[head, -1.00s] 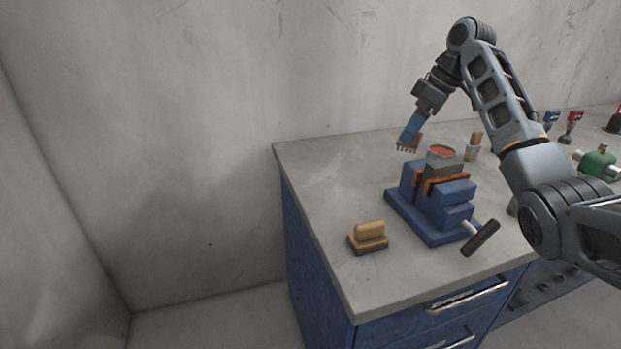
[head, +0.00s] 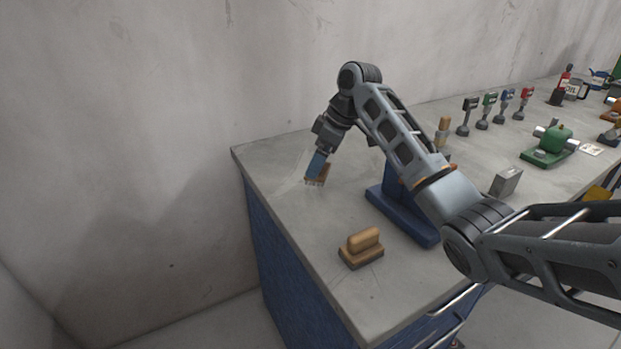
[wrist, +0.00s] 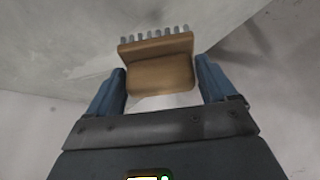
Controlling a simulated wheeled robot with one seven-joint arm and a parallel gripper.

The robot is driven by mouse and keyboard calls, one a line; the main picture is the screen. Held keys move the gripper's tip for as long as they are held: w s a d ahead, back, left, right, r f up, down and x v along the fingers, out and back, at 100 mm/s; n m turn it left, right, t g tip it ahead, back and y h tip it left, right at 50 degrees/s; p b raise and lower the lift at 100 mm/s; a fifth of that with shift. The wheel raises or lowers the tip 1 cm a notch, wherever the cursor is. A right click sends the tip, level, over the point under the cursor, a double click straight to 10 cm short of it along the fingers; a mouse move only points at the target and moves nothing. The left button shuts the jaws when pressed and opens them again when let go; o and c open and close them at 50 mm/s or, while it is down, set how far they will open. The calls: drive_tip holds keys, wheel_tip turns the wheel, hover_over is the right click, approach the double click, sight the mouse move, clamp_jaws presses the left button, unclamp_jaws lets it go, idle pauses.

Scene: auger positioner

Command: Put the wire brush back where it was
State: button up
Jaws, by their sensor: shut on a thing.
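The wire brush (head: 318,180) has a tan wooden body with a row of grey bristles. My gripper (head: 317,165) is shut on it, low over the back left part of the grey bench top; I cannot tell whether the bristles touch the bench. In the wrist view the wire brush (wrist: 160,68) sits between the two blue fingers of my gripper (wrist: 160,82), with its bristles pointing away from the palm. A faint pale patch (head: 291,182) shows on the bench just left of the brush.
A tan block with a dark base (head: 361,247) stands at the bench's front left. The blue vise (head: 402,216) is partly hidden by my arm. A grey metal block (head: 506,181), a green machine (head: 552,144) and several small tools stand to the right. The bench's left edge is near.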

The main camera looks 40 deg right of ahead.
sight(311, 181)
drive_tip(key=shift+w+a+f, duration=0.1)
drive_tip(key=shift+a+f, duration=0.3)
drive_tip(key=shift+a, duration=0.2)
drive_tip(key=shift+a+f, duration=0.35)
drive_tip(key=shift+a, duration=0.25)
drive_tip(key=shift+f+p, duration=0.5)
drive_tip(key=shift+f, duration=1.5)
drive_tip(key=o, duration=0.9)
drive_tip(key=shift+f, duration=0.15)
drive_tip(key=b+v, duration=0.1)
drive_tip(key=v, duration=1.1)
